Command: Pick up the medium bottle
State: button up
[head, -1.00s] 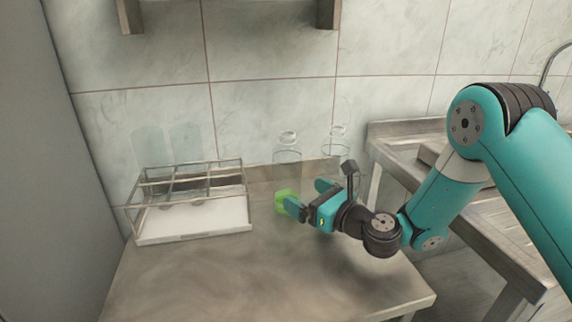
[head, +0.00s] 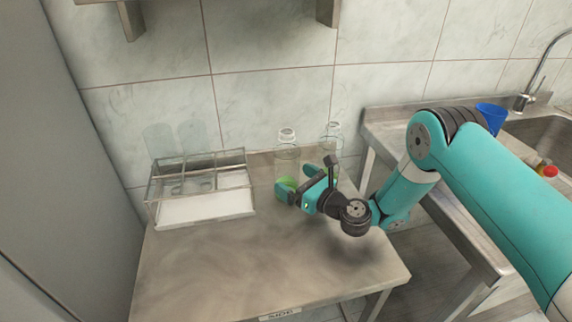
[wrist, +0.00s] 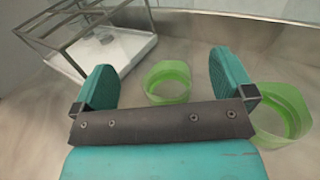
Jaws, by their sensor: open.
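Two clear bottles stand at the back of the steel table. The left bottle (head: 287,152) has green in its lower part, and the right bottle (head: 331,142) stands close to it, partly behind my gripper. I cannot tell for sure which is the medium one. My gripper (head: 298,182) is open, low in front of the bottles, its fingers hiding part of the left bottle's base. In the wrist view, one green base (wrist: 167,84) shows between and just beyond the fingertips. A second green base (wrist: 287,118) lies outside the right finger. Nothing is held.
A wire rack (head: 205,212) with a white base and two clear tubes stands on the left of the table (head: 235,255). The table front is clear. At right are a sink counter (head: 385,125) and a blue cup (head: 491,117).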

aim_at(286, 173)
jog(key=shift+p+x, duration=0.4)
jog(key=shift+x, duration=1.55)
jog(key=c, duration=1)
jog(key=shift+r, duration=0.1)
notch_tip(286, 173, up, 19)
jog(key=shift+r, duration=0.1)
notch_tip(286, 173, up, 6)
jog(key=p, duration=0.5)
jog(key=shift+p, duration=0.3)
jog(key=shift+f, duration=0.25)
